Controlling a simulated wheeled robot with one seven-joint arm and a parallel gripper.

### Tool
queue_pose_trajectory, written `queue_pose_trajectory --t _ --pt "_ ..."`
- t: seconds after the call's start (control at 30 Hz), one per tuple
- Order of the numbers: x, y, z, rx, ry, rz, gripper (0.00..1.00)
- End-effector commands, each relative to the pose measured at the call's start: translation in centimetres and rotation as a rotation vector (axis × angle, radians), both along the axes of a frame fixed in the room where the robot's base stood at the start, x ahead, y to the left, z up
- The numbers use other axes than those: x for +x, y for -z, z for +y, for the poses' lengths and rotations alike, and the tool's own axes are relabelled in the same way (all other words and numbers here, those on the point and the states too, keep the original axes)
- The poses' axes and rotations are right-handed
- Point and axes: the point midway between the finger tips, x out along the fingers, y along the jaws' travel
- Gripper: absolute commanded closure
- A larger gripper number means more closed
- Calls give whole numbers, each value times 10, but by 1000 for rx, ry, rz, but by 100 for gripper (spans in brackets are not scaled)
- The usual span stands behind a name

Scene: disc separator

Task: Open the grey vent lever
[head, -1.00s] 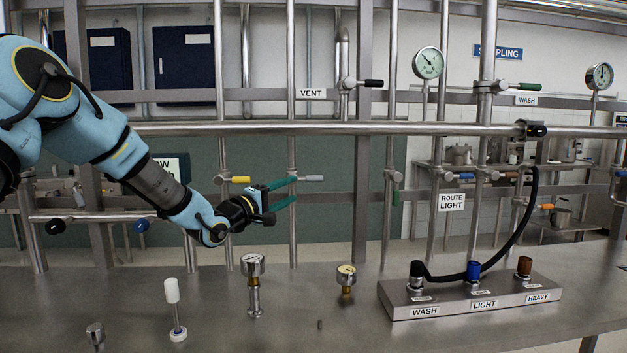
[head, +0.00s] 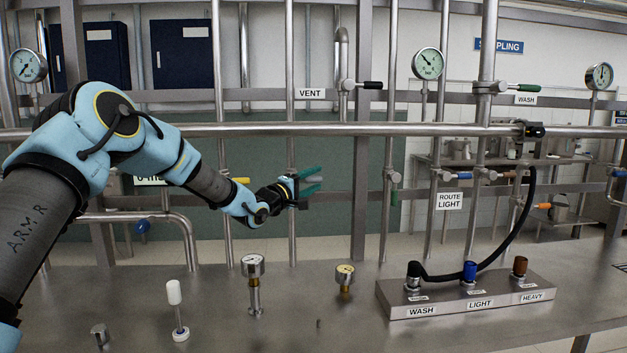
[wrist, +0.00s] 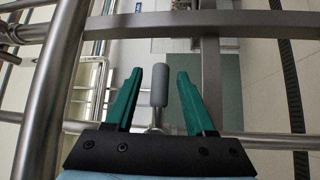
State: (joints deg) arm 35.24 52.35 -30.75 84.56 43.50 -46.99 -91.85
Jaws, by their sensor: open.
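The grey vent lever (head: 315,178) sits on a vertical steel pipe behind the bench, its handle pointing right in the head view. In the wrist view the grey lever handle (wrist: 160,88) lies between the two teal fingers, with a visible gap on each side. My gripper (head: 319,178) reaches in from the left with its fingers above and below the handle. In the wrist view my gripper (wrist: 160,73) is open and holds nothing. The lever's pivot is partly hidden behind my gripper in the head view.
A yellow lever (head: 240,180) is just left of my gripper. A black-handled lever (head: 370,85) is beside the VENT label (head: 311,93). A horizontal rail (head: 330,129) runs above my forearm. The bench (head: 230,315) below holds small fittings and a hose block (head: 390,297).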

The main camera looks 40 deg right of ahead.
Motion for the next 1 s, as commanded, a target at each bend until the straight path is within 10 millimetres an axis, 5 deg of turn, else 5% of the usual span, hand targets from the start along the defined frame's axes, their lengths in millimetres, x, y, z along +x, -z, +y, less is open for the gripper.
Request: queue_pose_trajectory --t 0.07,0.57,1.0 --pt "0 0 0 0 0 0 45" --pt "0 0 0 0 0 0 100" --pt "0 0 0 0 0 0 100"
